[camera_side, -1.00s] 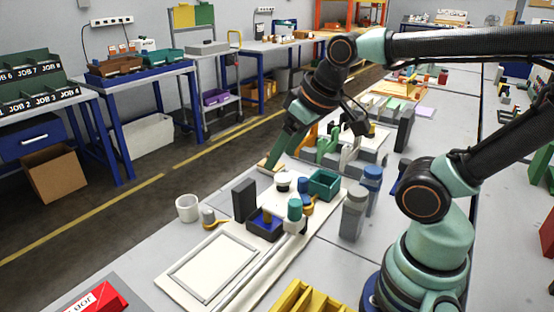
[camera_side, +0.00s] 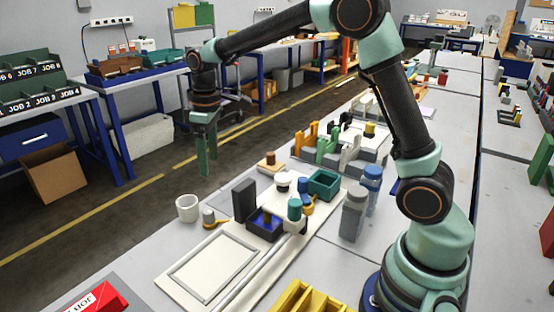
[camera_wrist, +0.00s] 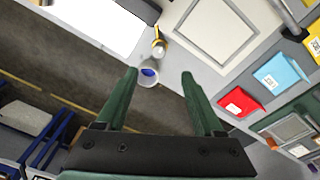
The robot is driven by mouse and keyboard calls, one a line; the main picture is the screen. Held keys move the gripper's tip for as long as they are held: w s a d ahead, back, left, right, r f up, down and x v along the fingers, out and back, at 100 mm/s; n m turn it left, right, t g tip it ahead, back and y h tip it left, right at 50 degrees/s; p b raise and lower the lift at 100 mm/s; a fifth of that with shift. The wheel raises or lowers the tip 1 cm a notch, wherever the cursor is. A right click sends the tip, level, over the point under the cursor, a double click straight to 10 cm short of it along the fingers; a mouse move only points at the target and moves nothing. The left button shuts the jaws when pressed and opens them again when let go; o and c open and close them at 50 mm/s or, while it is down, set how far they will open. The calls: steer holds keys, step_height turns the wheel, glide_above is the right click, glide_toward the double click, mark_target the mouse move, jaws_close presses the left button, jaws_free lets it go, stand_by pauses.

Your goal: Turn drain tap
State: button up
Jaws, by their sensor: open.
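The drain tap appears to be the small fitting with a grey knob and an orange-yellow lever (camera_side: 213,220) at the left edge of the plotter's board. It also shows in the wrist view (camera_wrist: 158,46), above the gap between my fingers. A white cup (camera_side: 187,208) stands beside it; in the wrist view the cup (camera_wrist: 147,80) has blue inside and lies between my fingertips in the picture. My gripper (camera_side: 207,170) is open and empty, pointing down. It hangs in the air above and behind the cup, apart from the tap.
The plotter's board carries a white framed panel (camera_side: 213,267), a dark upright block (camera_side: 244,199), a blue tray (camera_side: 263,231) and a green tray (camera_side: 325,183). A red box (camera_side: 97,296) sits at front left.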

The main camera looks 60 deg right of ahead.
steer(key=n+g, duration=0.1)
glide_toward(208, 210)
step_height(208, 210, down, 10)
steer(key=shift+f, duration=0.1)
stand_by(0.4)
jaws_close()
